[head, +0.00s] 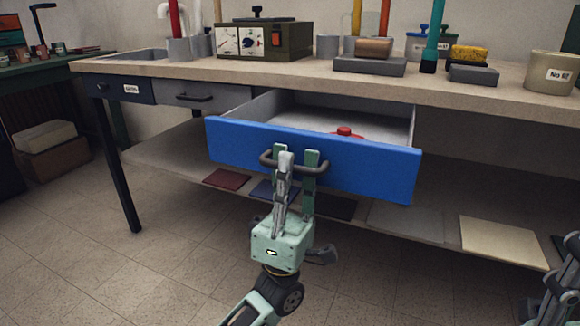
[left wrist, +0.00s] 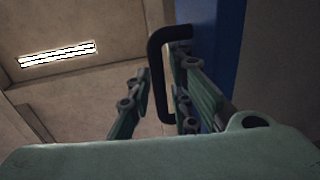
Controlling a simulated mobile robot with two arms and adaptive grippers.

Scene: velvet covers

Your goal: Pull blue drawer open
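The blue drawer (head: 365,168) stands pulled out from under the workbench, with its grey inside showing. Its dark bar handle (head: 267,160) is on the front panel; in the left wrist view the handle (left wrist: 156,80) runs upright beside the blue front. My left gripper (head: 298,160) is at the handle, one finger on each side of the bar. In the left wrist view the fingers (left wrist: 165,90) are spread, with gaps visible beside the bar. A red object with a knob (head: 344,132) lies in the drawer, partly hidden by the front. Part of my right gripper (head: 570,283) shows at the right edge.
The workbench top (head: 215,72) carries a box with dials (head: 265,40), grey blocks and pots. A closed grey drawer (head: 205,97) is to the left. A lower shelf (head: 400,222) holds several flat coloured plates. The tiled floor (head: 150,275) in front is clear.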

